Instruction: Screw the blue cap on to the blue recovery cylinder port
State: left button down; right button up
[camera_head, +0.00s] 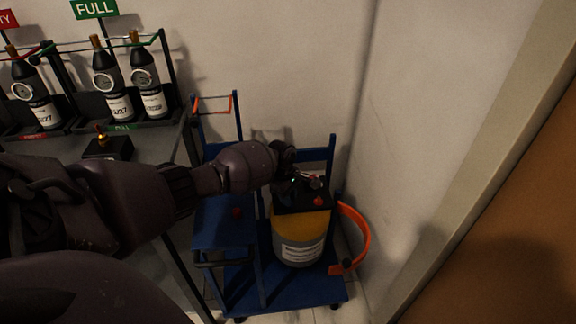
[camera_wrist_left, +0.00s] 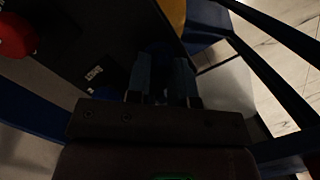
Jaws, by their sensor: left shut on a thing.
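The recovery cylinder (camera_head: 299,246) has a grey body, a yellow shoulder and a black top; it stands upright on a blue cart. Its yellow edge shows at the top of the left wrist view (camera_wrist_left: 174,12). My left gripper (camera_head: 300,184) is over the black top, at the valve fittings. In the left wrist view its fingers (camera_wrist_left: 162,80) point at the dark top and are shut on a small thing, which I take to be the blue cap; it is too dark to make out. The blue port is hidden by the gripper and shadow. My right gripper is not in view.
A red knob (camera_head: 319,202) is beside the gripper on the cylinder top. The blue cart (camera_head: 290,297) has upright rails, and an orange strap (camera_head: 362,235) hangs at its right. A rack of dark bottles (camera_head: 108,85) stands at the left. Walls close in behind and right.

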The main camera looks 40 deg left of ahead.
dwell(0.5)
pick_arm(q)
jog(key=shift+f+m, duration=0.1)
jog(key=shift+m, duration=0.7)
jog(key=m, duration=0.2)
jog(key=shift+m+g+b, duration=0.3)
jog(key=shift+m+g, duration=0.1)
jog(key=shift+m, duration=0.4)
jog(key=shift+s+f+m, duration=0.1)
jog(key=shift+m, duration=1.1)
jog(key=m, duration=0.2)
jog(key=shift+m+g+y+b, duration=0.3)
jog(key=shift+m+g, duration=0.1)
